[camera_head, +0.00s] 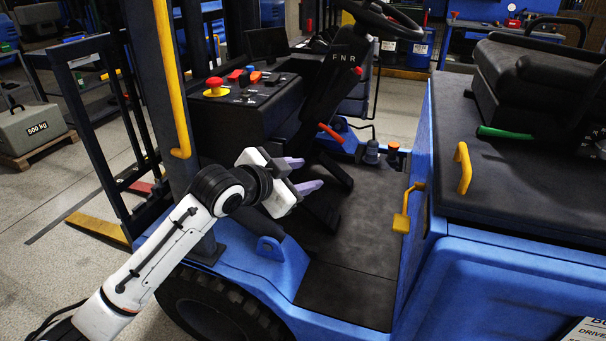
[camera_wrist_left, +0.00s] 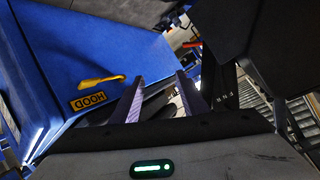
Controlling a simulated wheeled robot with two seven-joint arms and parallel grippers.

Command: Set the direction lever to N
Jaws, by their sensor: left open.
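The F N R marking (camera_head: 343,58) is on the dark column below the steering wheel (camera_head: 384,18) of a blue forklift. A lever with a small red knob (camera_head: 357,70) stands at the right of the marking; I cannot tell which letter it is set to. My left gripper (camera_head: 306,174) is open and empty, its two purple fingers apart in the cab opening, lower in the picture than the lever and clear of it. In the left wrist view the open fingers (camera_wrist_left: 161,77) point toward the cab, with F N R lettering (camera_wrist_left: 225,98) at their right. My right gripper is not seen.
A dash panel with a red mushroom button (camera_head: 214,83) is left of the column. A red-handled lever (camera_head: 330,132) sticks out below it. The seat (camera_head: 535,75) and yellow grab handle (camera_head: 464,168) are at right. The cab floor (camera_head: 355,235) is open.

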